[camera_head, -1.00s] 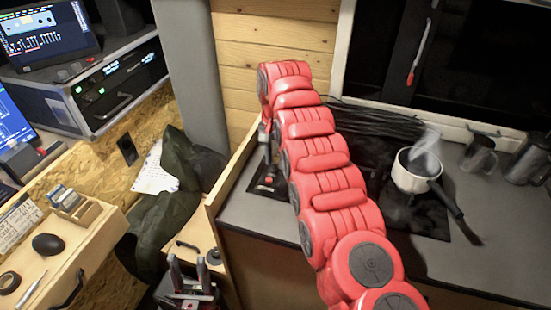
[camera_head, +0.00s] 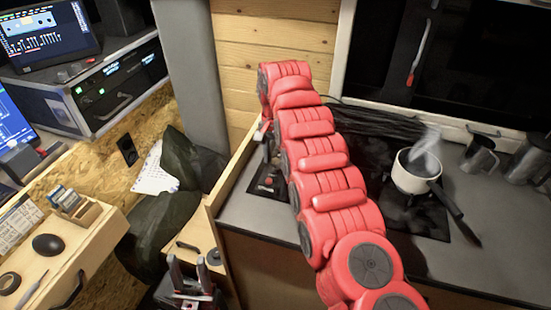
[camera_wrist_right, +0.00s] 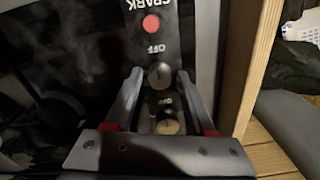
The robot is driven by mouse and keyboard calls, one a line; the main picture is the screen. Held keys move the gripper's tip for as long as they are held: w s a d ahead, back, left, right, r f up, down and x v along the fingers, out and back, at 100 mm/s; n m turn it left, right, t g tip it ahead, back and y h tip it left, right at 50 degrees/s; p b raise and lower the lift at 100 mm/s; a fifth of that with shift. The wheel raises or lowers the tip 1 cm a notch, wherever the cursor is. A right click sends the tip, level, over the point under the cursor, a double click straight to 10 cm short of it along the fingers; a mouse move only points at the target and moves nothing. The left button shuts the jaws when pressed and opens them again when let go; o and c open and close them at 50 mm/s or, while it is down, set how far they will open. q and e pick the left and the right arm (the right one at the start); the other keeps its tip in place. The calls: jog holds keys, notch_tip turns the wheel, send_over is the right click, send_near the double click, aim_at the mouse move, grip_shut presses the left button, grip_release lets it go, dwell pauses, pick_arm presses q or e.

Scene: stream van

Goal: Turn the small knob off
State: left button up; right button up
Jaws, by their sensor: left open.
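A dark control panel (camera_wrist_right: 152,45) with a red button (camera_wrist_right: 151,25), the word SPARK and two OFF labels fills the middle of the right wrist view. One round knob (camera_wrist_right: 160,76) sits below the first OFF label, and a brass-toned knob (camera_wrist_right: 168,124) sits nearer my gripper's base. I cannot tell for sure which is the small one. My right gripper (camera_wrist_right: 160,73) is open, with its fingertips on either side of the first knob and gaps visible. In the head view my red right arm partly hides the panel (camera_head: 266,188). My left gripper (camera_head: 190,276) is open and empty, low in the head view.
A steaming pot (camera_head: 411,178) stands on the black stove, its handle pointing front right. Metal mugs (camera_head: 480,155) stand at the right. A wooden side board (camera_wrist_right: 258,60) borders the panel closely. A wooden tray (camera_head: 78,240) with a mouse is at the left.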

aim_at(276, 161)
jog(key=shift+o, duration=0.4)
jog(key=shift+r, duration=0.2)
notch_tip(276, 161, up, 17)
jog(key=p, duration=1.5)
jog(key=shift+p, duration=0.4)
jog(key=shift+f, duration=0.1)
